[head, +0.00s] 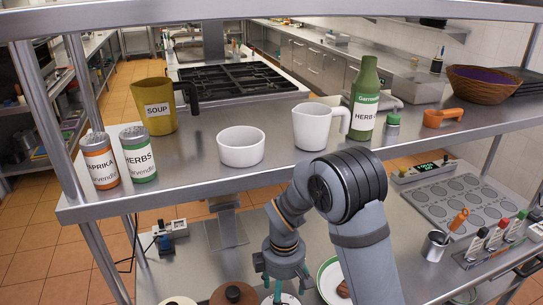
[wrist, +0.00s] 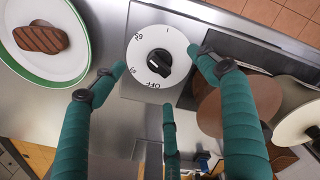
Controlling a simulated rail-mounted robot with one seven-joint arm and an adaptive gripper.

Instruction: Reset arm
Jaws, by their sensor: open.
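My gripper (wrist: 158,72) shows in the wrist view with teal fingers spread apart and nothing held between them. A white round dial (wrist: 145,50) with a black knob (wrist: 159,63) and printed marks lies beyond the fingertips, between them in the picture. I cannot tell whether any finger touches the dial. In the head view my arm reaches down past the front of the upper shelf, and my gripper (head: 280,284) is low at the bottom edge, pointing down. Its fingertips are cut off there.
A green-rimmed plate (wrist: 82,68) holds a grill-marked brown piece (wrist: 43,38). The upper shelf (head: 195,180) carries a white bowl (head: 241,147), a white jug (head: 312,127), spice jars (head: 138,155) and a green bottle (head: 364,100).

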